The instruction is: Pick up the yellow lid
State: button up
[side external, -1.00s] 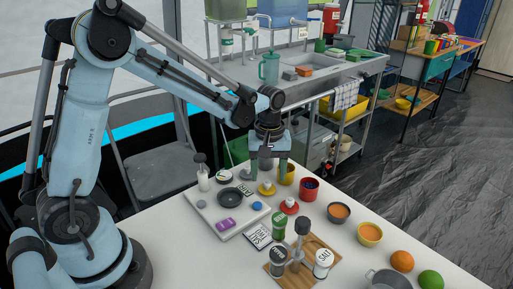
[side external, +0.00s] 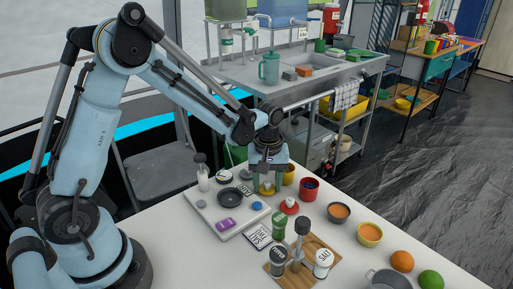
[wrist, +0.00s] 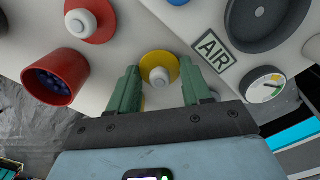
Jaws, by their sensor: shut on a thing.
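The yellow lid (wrist: 146,62) is a round disc with a pale knob (wrist: 159,77), seen between the two green fingers in the wrist view. My gripper (wrist: 160,70) is shut on it. In the side external view my gripper (side external: 267,190) is low over the far part of the white table, and the yellow lid (side external: 267,191) shows between its fingers. I cannot tell whether the lid touches the table.
A yellow cup (side external: 289,178), a red cup (side external: 309,190) and a red lid (side external: 289,209) stand close on the right. Orange bowls (side external: 338,213) are farther right.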

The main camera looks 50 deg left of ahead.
jog(key=shift+r, duration=0.55)
jog(key=r, duration=0.3)
jog(key=shift+s+d+r, duration=0.15)
jog(key=shift+d+r, duration=0.05)
jog(key=s+d+r, duration=0.5)
jog(key=d+r, duration=0.1)
jog(key=d, duration=0.3)
send_near(267, 183)
jog(key=w+r, duration=0.1)
jog(key=w, duration=0.6)
jog(key=shift+w+a+f, duration=0.1)
jog(key=shift+f, duration=1.35)
jog(key=shift+w+a+f, duration=0.1)
jog(key=shift+f, duration=1.35)
jog(key=shift+f, duration=0.2)
